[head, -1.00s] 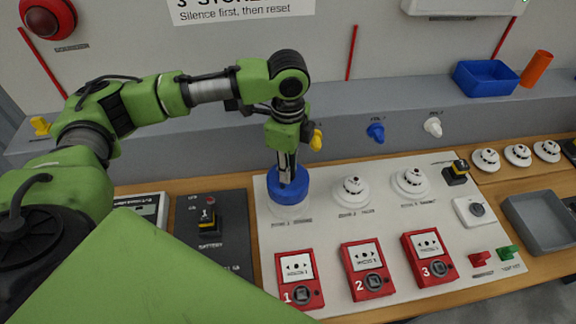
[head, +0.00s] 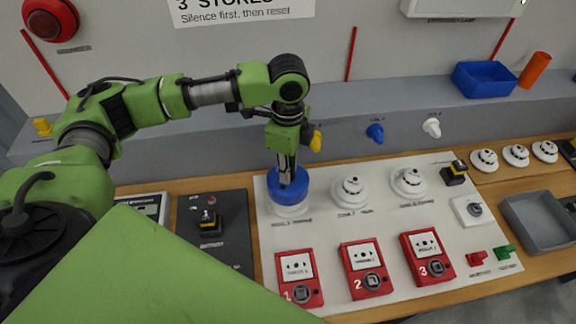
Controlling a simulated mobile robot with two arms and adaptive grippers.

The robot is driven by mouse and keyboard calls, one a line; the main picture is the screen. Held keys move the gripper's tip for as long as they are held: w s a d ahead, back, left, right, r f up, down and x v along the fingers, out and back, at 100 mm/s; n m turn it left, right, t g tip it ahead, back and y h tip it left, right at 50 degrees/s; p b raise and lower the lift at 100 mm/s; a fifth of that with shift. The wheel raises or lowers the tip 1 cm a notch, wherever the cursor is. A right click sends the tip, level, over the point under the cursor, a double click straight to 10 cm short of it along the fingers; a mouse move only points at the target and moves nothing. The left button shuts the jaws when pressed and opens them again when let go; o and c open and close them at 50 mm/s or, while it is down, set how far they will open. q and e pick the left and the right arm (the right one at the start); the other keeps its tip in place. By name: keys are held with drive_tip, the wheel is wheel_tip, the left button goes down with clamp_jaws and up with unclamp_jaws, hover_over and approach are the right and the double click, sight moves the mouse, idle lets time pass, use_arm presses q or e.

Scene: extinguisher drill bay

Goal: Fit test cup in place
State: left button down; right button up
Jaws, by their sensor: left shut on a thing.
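The blue test cup (head: 288,188) is at the left of the white panel. It sits over a white round base (head: 288,211), and the detector under it is mostly hidden. My left gripper (head: 287,172) points down and is shut on the top of the cup. The cup looks upright. I cannot tell whether it is fully seated. Two uncovered white smoke detectors, a middle one (head: 351,191) and a right one (head: 409,182), stand to its right. My right gripper is not in view.
Red call points 1 (head: 299,279), 2 (head: 366,269) and 3 (head: 428,257) line the panel's front. A dark battery box (head: 217,238) is left of the panel. A grey tray (head: 540,222) lies at right. A blue bin (head: 485,78) and an orange cylinder (head: 534,70) stand on the ledge.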

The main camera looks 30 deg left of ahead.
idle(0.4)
use_arm(q)
drive_tip(key=shift+p, duration=0.65)
drive_tip(key=shift+f, duration=0.15)
idle(0.7)
drive_tip(key=shift+f+b, duration=0.6)
drive_tip(key=shift+f, duration=1.65)
idle(0.8)
drive_tip(key=c, duration=1.4)
unclamp_jaws()
drive_tip(key=shift+c, duration=0.2)
drive_tip(key=shift+r, duration=0.1)
